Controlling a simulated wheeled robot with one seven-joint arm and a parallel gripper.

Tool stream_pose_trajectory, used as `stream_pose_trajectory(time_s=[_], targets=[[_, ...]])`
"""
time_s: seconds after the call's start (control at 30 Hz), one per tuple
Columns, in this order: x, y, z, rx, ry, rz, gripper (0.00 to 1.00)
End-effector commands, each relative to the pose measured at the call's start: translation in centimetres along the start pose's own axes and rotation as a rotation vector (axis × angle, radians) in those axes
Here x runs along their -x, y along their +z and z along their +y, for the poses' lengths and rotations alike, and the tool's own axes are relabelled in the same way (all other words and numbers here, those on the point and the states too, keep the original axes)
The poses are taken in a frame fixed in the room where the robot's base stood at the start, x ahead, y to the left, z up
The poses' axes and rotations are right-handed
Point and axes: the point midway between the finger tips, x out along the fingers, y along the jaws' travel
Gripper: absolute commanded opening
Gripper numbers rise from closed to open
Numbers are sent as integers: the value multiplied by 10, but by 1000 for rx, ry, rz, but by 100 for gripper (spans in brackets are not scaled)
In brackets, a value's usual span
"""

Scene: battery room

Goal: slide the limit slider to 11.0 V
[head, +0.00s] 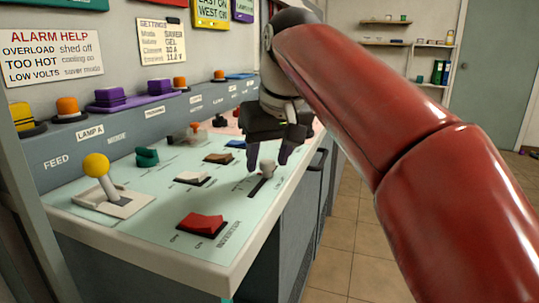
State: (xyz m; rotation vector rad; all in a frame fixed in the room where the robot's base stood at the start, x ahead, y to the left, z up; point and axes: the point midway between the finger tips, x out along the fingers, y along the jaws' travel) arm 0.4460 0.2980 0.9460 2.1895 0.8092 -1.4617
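The limit slider (267,169) is a small pale grey knob in a short dark slot on the light green panel (150,212). It sits toward the far end of the slot, and the bare part of the slot runs toward the panel's front. Scale marks beside it are too small to read. My gripper (269,157) points down at the slider, with its two dark fingertips apart, one on each side of the knob in the picture. Whether they touch it I cannot tell. My red arm comes in from the right.
A red rocker switch (203,221), a white one (193,178) and a yellow-ball lever (96,166) stand nearby on the panel. A handle (318,160) is on the cabinet's side. A settings card (162,40) hangs behind; its last line looks like 11.2 V. Floor at right is clear.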

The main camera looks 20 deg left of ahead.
Motion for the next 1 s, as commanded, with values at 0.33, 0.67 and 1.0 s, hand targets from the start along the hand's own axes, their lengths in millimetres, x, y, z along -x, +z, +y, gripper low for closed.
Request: stream_pose_trajectory(time_s=[0.33, 0.67, 1.0], targets=[[4, -1, 0, -1, 1, 1, 48], [57, -2, 0, 0, 1, 2, 48], [78, 0, 0, 0, 1, 0, 48]])
